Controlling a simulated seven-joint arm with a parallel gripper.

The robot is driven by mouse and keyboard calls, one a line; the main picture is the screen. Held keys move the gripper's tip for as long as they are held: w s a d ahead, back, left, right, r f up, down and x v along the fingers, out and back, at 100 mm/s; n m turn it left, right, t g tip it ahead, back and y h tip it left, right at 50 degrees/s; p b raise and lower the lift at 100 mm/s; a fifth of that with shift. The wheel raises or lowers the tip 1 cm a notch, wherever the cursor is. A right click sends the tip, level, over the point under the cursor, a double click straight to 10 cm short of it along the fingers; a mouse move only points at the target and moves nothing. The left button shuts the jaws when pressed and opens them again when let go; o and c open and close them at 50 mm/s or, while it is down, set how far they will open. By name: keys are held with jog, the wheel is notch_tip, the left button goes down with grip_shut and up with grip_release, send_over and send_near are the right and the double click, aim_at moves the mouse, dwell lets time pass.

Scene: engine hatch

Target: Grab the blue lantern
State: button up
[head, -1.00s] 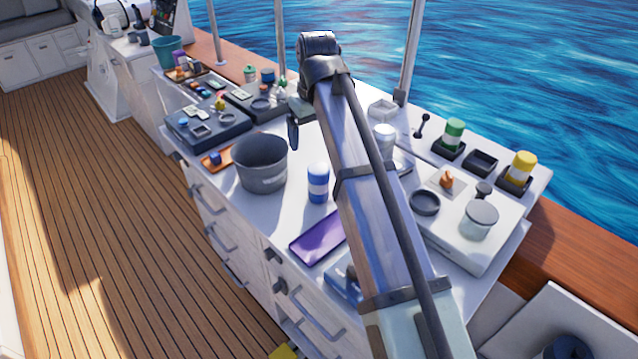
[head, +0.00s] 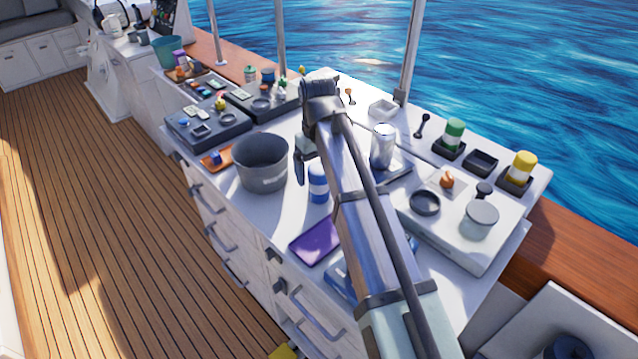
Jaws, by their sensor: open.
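The blue lantern (head: 318,190), a blue and white cylinder, stands upright on the white counter, just right of the grey bucket. Its right edge is close to my arm in the picture. My gripper (head: 303,162) is open and empty. It hangs above and slightly left of the lantern's top in the picture; one dark finger shows clearly and the other is hard to make out. I cannot tell the exact height or depth gap between them.
The grey bucket (head: 260,163) stands close left of the lantern. A purple tray (head: 315,241) lies in front. A silver can (head: 382,147), a green lantern (head: 453,135) and a yellow lantern (head: 522,170) stand to the right. Organizer boxes (head: 207,130) fill the back left.

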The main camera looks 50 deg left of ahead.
jog(key=shift+w+f, duration=0.15)
jog(key=shift+f, duration=1.2)
jog(key=shift+w+f, duration=0.1)
jog(key=shift+f, duration=1.2)
jog(key=shift+c, duration=0.3)
jog(key=c, duration=1.1)
jog(key=shift+c, duration=0.2)
